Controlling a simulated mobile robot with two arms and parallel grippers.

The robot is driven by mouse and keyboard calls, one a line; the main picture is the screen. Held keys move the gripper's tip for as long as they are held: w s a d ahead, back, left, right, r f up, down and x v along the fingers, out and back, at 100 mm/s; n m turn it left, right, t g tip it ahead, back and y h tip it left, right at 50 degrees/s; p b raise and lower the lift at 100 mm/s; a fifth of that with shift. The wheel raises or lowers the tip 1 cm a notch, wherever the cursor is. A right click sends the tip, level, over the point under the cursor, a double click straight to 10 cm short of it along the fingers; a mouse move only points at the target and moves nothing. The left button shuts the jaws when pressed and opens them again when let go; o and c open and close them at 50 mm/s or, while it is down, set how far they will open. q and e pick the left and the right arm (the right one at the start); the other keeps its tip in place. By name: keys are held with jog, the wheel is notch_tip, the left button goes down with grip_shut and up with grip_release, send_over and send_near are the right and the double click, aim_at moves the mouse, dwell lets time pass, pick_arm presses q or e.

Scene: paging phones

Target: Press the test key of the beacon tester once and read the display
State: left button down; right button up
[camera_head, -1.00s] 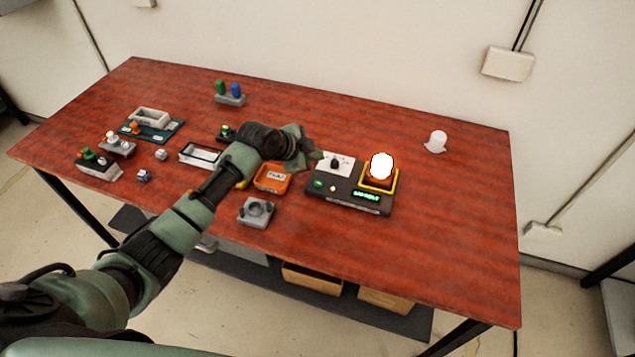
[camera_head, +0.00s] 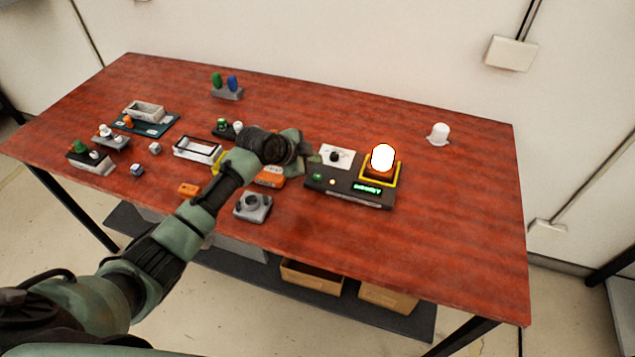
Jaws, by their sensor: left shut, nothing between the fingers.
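The beacon tester (camera_head: 346,194) is a dark box on the red table, right of the middle. It has a green key (camera_head: 318,177) at its left end, a small pale light (camera_head: 333,181) and a display (camera_head: 367,188) with glowing green text too small to read. A beacon (camera_head: 382,160), glowing white over an orange base, stands in a yellow frame on the tester's right part. My left gripper (camera_head: 313,160) is shut and empty, above and just behind the tester's left end. I cannot tell whether it touches anything. My right gripper is not in view.
A white card with a black knob (camera_head: 336,156) is behind the tester. A grey block (camera_head: 253,207) and a partly hidden orange tray (camera_head: 270,177) lie left of it. A white cap (camera_head: 439,133) stands at back right. Several small parts fill the left; the right front is clear.

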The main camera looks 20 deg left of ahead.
aim_at(315, 178)
pick_arm(q)
jog(key=shift+f+b, duration=0.85)
jog(key=shift+f, duration=0.95)
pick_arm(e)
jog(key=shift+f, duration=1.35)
pick_arm(q)
jog(key=shift+f, duration=0.35)
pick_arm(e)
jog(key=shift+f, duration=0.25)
pick_arm(q)
jog(key=shift+f+b, duration=0.5)
jog(key=shift+b, duration=0.1)
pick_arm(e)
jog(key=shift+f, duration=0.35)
pick_arm(q)
jog(key=shift+r, duration=0.15)
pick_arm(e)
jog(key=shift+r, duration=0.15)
pick_arm(q)
jog(key=shift+r+p, duration=0.75)
jog(key=shift+p, duration=0.05)
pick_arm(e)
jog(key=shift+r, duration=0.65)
pick_arm(q)
notch_tip(315, 178, up, 5)
jog(key=p, duration=0.4)
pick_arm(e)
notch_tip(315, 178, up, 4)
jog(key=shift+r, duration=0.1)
